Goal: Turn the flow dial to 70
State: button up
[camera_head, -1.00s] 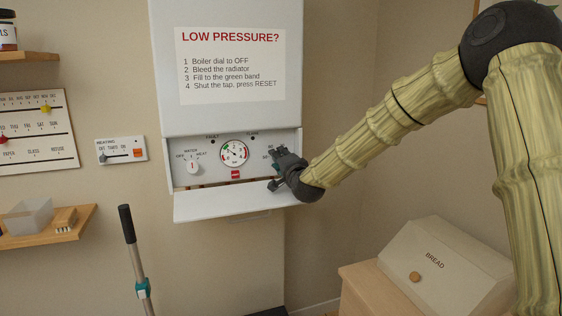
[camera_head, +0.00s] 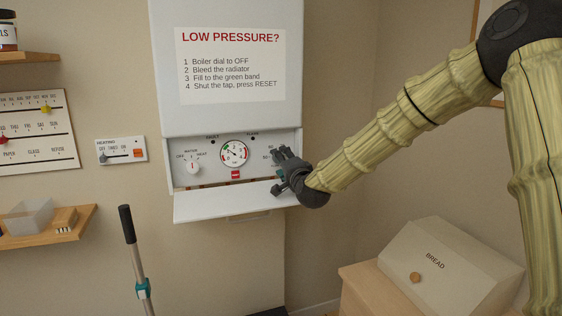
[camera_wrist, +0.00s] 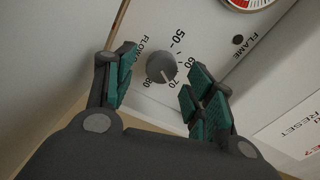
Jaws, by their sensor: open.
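The flow dial (camera_wrist: 161,67) is a round grey knob on the white boiler panel in the wrist view. Its pale pointer mark points towards the 70 label (camera_wrist: 174,85). Labels 50, 60 and 80 also show around it. My gripper (camera_wrist: 160,82) is open, one teal-padded finger on each side of the dial, with visible gaps between pads and knob. In the head view my gripper (camera_head: 283,176) is at the right end of the boiler panel (camera_head: 212,177) and hides the dial there.
The boiler's lowered white flap (camera_head: 225,206) lies just below the panel. A pressure gauge (camera_head: 234,153) and the water/heat dial (camera_head: 193,167) are to the left. A bread box (camera_head: 440,268) stands at lower right. A pole with a dark grip (camera_head: 127,224) stands in front.

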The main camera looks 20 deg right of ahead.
jog(key=s, duration=0.9)
jog(key=shift+s+d, duration=0.15)
jog(key=shift+s, duration=0.15)
